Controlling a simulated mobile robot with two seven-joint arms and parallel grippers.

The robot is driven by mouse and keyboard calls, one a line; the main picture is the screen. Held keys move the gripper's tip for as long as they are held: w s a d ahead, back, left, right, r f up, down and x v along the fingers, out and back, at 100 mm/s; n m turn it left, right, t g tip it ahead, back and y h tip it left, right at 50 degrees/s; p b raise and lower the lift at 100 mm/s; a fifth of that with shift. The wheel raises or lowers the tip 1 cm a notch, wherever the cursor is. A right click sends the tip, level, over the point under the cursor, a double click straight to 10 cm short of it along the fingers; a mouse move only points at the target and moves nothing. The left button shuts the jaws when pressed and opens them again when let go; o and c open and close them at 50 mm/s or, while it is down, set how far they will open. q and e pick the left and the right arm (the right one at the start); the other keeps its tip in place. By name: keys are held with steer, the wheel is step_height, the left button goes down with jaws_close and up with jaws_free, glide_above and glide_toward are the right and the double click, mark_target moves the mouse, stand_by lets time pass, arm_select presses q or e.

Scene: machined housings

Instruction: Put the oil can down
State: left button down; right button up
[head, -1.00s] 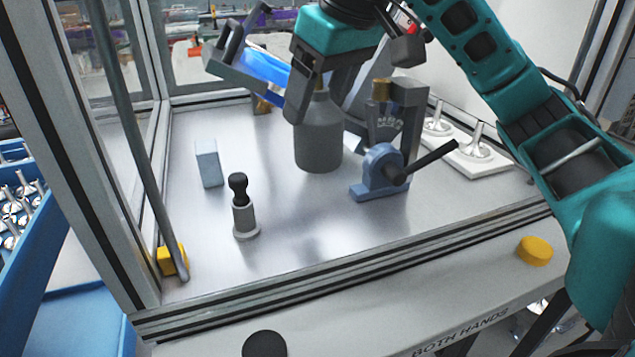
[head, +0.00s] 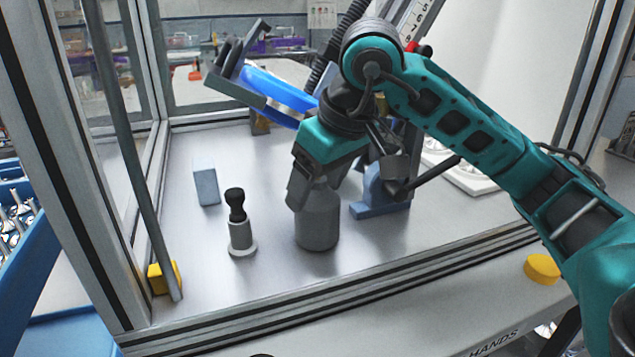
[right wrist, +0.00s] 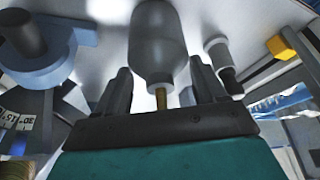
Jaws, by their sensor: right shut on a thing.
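The oil can is a grey bottle (head: 317,222) with a brass spout, which shows in the right wrist view (right wrist: 158,45). It is upright over the metal floor of the enclosure, just right of the dark-topped post. I cannot tell whether its base touches the floor. My right gripper (head: 314,188) comes down over its top and is shut on it. In the right wrist view its two fingers (right wrist: 160,88) stand either side of the spout and neck. In the head view my gripper hides the spout. My left gripper is not in view.
A dark-topped post (head: 240,235) stands close left of the can. A pale blue block (head: 206,185) stands behind it. A blue lever clamp (head: 385,205) is to the right, partly behind my arm. A yellow block (head: 164,278) sits at the front left. Floor in front of the can is clear.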

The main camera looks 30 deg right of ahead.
steer(key=shift+f, duration=0.2)
steer(key=o, duration=1.4)
steer(key=shift+r, duration=0.1)
steer(key=shift+c, duration=0.2)
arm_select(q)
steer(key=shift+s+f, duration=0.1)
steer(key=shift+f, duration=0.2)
arm_select(e)
steer(key=shift+o, duration=0.9)
steer(key=shift+r, duration=0.15)
arm_select(q)
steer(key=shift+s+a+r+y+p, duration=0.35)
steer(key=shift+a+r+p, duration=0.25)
steer(key=shift+p, duration=0.85)
arm_select(e)
steer(key=v, duration=1.2)
